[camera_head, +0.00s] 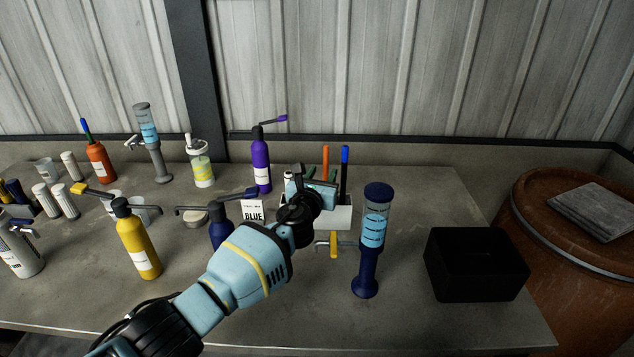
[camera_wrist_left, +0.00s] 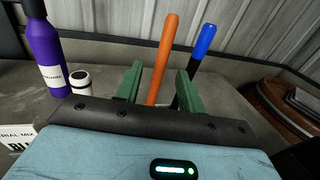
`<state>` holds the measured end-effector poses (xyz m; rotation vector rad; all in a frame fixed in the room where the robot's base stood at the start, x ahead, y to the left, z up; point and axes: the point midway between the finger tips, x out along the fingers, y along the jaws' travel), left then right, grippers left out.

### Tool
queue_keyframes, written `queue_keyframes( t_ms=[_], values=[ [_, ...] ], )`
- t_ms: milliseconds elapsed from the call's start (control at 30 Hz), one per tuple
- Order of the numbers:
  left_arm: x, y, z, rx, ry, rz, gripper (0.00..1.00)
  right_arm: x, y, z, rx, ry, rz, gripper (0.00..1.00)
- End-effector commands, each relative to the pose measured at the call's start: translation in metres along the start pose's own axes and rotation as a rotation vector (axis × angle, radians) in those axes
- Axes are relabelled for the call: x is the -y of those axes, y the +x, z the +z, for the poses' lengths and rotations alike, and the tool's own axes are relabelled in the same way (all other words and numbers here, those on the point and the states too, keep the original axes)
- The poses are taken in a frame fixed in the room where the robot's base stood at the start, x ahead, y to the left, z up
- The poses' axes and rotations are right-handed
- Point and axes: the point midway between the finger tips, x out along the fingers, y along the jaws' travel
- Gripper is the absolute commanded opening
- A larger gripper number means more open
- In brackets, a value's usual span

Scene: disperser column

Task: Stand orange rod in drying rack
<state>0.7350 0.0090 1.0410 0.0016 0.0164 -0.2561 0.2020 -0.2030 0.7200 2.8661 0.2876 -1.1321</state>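The orange rod (camera_head: 326,155) stands upright beside a blue-topped rod (camera_head: 344,160) at the white box-like holder (camera_head: 343,219). My gripper covers their lower parts in the head view. I cannot tell whether this holder is the drying rack. My left gripper (camera_head: 315,187) is over the holder. In the left wrist view its green fingers (camera_wrist_left: 159,80) are apart, with the orange rod (camera_wrist_left: 164,50) showing between them and gaps on both sides. The blue rod (camera_wrist_left: 201,45) is just behind the right finger. My right gripper is in neither view.
A blue dispenser column (camera_head: 374,220) with a yellow tap stands right of the gripper. A black box (camera_head: 476,264) is farther right. A purple bottle (camera_head: 261,162), a "BLUE" card (camera_head: 253,213) and a dark blue bottle (camera_head: 220,232) are to the left. The front right tabletop is clear.

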Motion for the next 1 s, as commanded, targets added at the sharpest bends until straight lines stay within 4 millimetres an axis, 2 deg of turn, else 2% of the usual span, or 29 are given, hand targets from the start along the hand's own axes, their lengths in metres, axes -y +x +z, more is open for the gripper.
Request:
queue_keyframes(
  t_ms=[33, 133, 200, 400, 600, 1000],
  values=[
    [-0.001, -0.008, 0.013, 0.014, 0.004, 0.000, 0.39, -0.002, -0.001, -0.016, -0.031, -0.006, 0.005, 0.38],
    [-0.001, -0.022, 0.013, 0.015, 0.005, 0.000, 0.39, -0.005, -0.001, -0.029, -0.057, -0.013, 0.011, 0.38],
    [-0.001, -0.027, 0.006, 0.011, 0.000, 0.000, 0.39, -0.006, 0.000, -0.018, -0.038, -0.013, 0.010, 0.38],
    [-0.001, -0.040, 0.000, 0.003, 0.000, 0.002, 0.39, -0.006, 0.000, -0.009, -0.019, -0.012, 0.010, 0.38],
    [-0.001, -0.046, 0.001, 0.002, 0.000, 0.001, 0.39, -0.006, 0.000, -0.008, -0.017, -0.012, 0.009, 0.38],
    [0.000, -0.047, 0.002, 0.002, 0.001, 0.000, 0.39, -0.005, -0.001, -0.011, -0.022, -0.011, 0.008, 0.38]
  ],
)
